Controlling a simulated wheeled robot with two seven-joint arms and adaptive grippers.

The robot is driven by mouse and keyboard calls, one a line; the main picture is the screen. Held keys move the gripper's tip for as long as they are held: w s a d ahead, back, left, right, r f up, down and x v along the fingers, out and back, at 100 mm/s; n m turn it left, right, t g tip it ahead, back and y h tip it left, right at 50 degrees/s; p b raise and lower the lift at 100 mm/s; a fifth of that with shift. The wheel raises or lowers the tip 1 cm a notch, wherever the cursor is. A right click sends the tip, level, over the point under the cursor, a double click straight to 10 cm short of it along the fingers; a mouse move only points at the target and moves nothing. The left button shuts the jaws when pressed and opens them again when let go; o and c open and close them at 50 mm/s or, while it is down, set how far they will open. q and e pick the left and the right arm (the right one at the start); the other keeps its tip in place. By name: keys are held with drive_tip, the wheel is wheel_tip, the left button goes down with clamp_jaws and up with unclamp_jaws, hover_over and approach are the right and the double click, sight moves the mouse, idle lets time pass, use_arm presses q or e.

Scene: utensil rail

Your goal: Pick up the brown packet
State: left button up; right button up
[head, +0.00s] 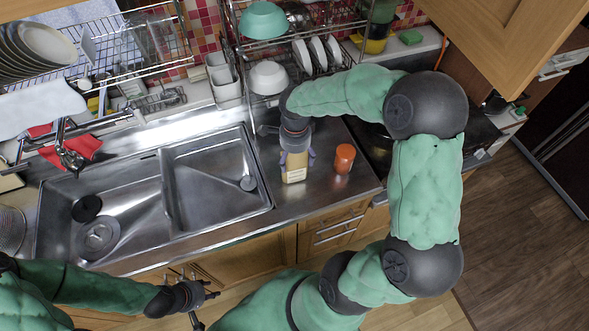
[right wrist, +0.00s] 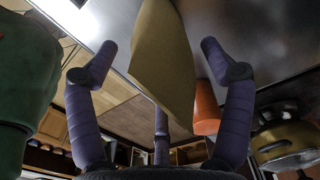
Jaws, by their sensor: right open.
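The brown packet (head: 294,167) is a tan packet on the steel counter, right of the sink. My right gripper (head: 297,153) is directly over it, and its purple fingers come down on either side. In the right wrist view the packet (right wrist: 165,62) stands between the spread, open fingers (right wrist: 160,62), with visible gaps on both sides. Its top is partly hidden by the gripper in the head view. My left gripper (head: 206,303) is low in front of the cabinets, apart from the counter; it looks open and empty.
An orange container (head: 344,157) stands close to the right of the packet; it also shows in the right wrist view (right wrist: 206,108). The steel sink (head: 262,185) is to the left. A dish rack (head: 330,78) with bowls and plates stands behind. The counter in front of the packet is clear.

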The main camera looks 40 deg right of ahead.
drive_tip(key=shift+f+b, duration=0.25)
drive_tip(key=shift+b, duration=0.05)
idle(0.5)
clamp_jaws()
